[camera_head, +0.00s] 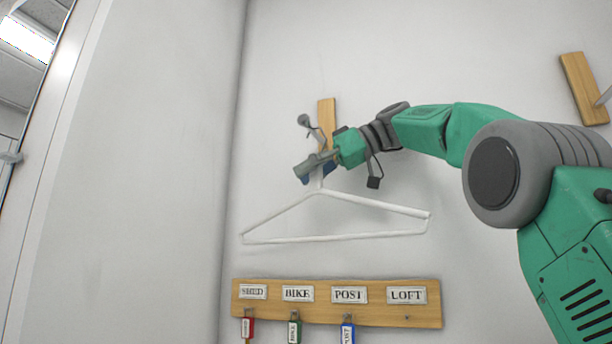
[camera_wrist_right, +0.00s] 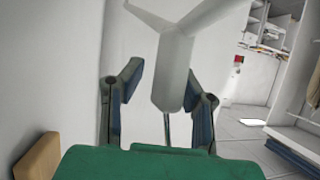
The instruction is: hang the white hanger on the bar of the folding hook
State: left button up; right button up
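The white hanger (camera_head: 335,235) hangs below my right gripper (camera_head: 309,143) in the head view, its long bottom bar nearly level. My right gripper is open, its two fingers spread apart. In the right wrist view the hanger's white neck (camera_wrist_right: 172,75) stands between the fingers (camera_wrist_right: 168,100), with a clear gap on the left and closer to the right finger. A wooden plate (camera_head: 327,112) on the wall stands behind the gripper. My left gripper is not in view.
A wooden key board (camera_head: 335,318) with labels and several hanging keys is on the wall below the hanger. Another wooden plate (camera_head: 580,90) with a metal piece is at upper right. A wall corner and pale panel lie to the left.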

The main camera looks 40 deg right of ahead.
jog(key=shift+a, duration=0.15)
jog(key=shift+s+r, duration=0.15)
jog(key=v, duration=0.7)
jog(key=shift+d, duration=0.5)
jog(key=shift+a, duration=0.2)
